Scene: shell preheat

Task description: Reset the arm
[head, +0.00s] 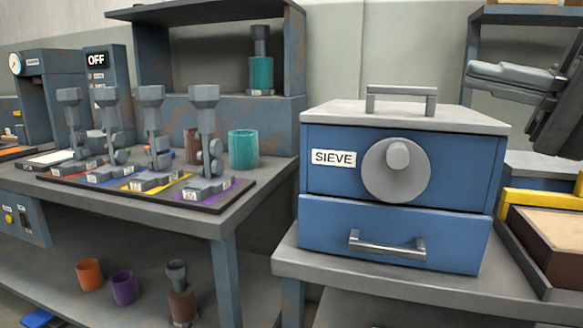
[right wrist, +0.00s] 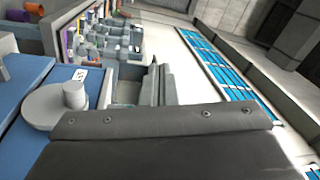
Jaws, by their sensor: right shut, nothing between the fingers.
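My right gripper (head: 482,75) is at the upper right of the head view, its fingers pointing left, to the right of the blue sieve box (head: 320,180) and above its level. The fingers are shut with nothing between them. In the right wrist view the gripper (right wrist: 155,85) shows beyond the dark wrist housing, and the sieve box (right wrist: 30,150) is at the left. The gripper looks apart from the box and the shelf. My left gripper is not in view.
The sieve box has a top handle (head: 402,92), a round knob (head: 395,169) and a drawer handle (head: 387,244). A tray (head: 235,197) with several grey tools and a teal cup (head: 243,149) stand on the left table. A yellow-edged bin (head: 545,200) is at the right.

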